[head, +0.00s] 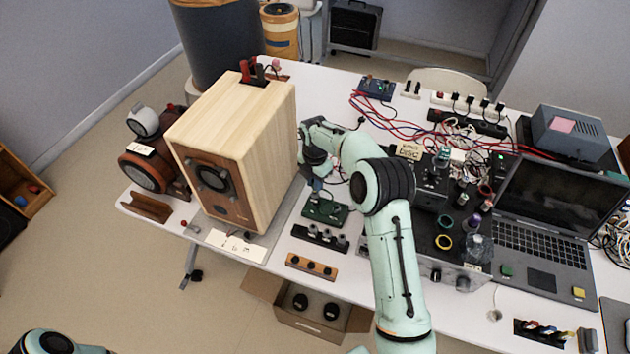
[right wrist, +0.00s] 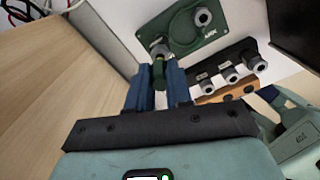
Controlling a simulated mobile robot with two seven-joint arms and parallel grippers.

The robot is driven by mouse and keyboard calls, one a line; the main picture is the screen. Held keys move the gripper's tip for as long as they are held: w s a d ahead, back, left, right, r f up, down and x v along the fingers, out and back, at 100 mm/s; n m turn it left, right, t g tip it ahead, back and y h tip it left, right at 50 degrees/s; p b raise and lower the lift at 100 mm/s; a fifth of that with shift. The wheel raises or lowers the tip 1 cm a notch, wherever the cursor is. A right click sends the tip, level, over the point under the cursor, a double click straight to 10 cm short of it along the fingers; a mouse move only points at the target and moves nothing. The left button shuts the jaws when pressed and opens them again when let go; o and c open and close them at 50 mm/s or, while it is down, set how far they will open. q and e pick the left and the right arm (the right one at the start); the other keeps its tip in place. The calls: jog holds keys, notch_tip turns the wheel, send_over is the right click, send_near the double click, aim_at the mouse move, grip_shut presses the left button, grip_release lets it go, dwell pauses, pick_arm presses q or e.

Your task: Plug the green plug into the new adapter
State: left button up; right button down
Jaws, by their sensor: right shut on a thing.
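My right gripper (head: 316,182) is beside the speaker's right side, over the green adapter plate (head: 325,210). In the right wrist view its blue fingers (right wrist: 158,88) are shut on the green plug (right wrist: 159,72). The green adapter plate (right wrist: 182,28) has round metal sockets and a white label. The plug is in line with the nearer socket (right wrist: 160,49); I cannot tell whether it is in it or just in front of it. In the head view the fingers hide the plug. My left gripper is out of view; only part of that arm shows at bottom left.
The wooden speaker (head: 240,150) stands close left of my right gripper. A black socket strip (head: 320,238) and a wooden strip (head: 312,266) lie in front of the plate. A black equipment box (head: 440,235), red cables (head: 395,130) and a laptop (head: 545,225) crowd the right.

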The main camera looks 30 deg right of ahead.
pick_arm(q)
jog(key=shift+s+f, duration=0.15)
pick_arm(e)
jog(key=shift+f, duration=0.95)
jog(key=c, duration=1)
grip_release()
jog(key=shift+o, duration=0.2)
jog(key=shift+r, duration=0.15)
jog(key=shift+r+p, duration=0.85)
jog(key=shift+r, duration=1.7)
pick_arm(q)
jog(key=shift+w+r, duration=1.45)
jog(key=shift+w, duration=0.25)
pick_arm(e)
jog(key=shift+r, duration=1.15)
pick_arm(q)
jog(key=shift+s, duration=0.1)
